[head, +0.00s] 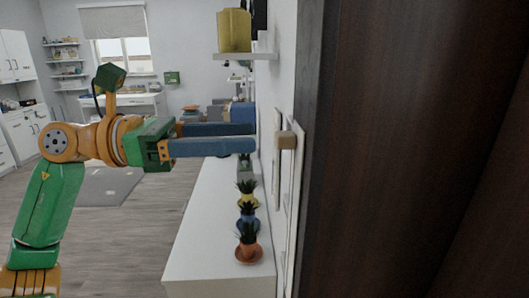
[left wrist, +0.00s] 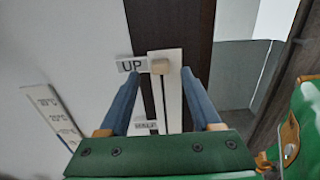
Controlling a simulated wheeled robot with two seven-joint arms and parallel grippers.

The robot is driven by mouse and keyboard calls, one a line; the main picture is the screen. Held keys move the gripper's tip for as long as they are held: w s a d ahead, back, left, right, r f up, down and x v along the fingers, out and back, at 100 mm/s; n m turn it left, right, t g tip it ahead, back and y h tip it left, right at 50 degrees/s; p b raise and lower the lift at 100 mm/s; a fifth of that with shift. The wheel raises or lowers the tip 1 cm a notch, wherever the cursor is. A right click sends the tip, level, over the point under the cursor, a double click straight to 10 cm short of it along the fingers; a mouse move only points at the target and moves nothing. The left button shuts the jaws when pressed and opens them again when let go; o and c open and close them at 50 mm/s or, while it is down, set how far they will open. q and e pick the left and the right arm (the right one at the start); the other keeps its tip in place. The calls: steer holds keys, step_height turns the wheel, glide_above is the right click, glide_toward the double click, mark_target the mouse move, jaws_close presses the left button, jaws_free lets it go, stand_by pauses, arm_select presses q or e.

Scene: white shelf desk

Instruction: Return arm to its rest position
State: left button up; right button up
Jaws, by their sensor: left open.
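My left arm (head: 55,205), green and orange, comes in from the left and is raised. My left gripper (head: 254,137) has its blue fingers apart and pointing right toward the wall. A light wooden knob (head: 287,140) on a white wall panel sits just beyond the fingertips, with a small gap in the head view. In the left wrist view, the knob (left wrist: 159,67) shows between the fingertips, at the top of a slotted plate beside an "UP" label (left wrist: 131,65). A "HALF" label (left wrist: 146,127) is lower. Nothing is seen held. My right gripper is not in view.
A long white desk (head: 195,250) below carries several small potted plants (head: 248,242). A wall shelf (head: 245,56) with a yellow pot (head: 234,30) is above the gripper. A dark wood panel (head: 420,150) fills the right. Open floor (head: 120,240) lies left.

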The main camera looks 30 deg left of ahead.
arm_select(q)
steer(key=shift+v, duration=1.1)
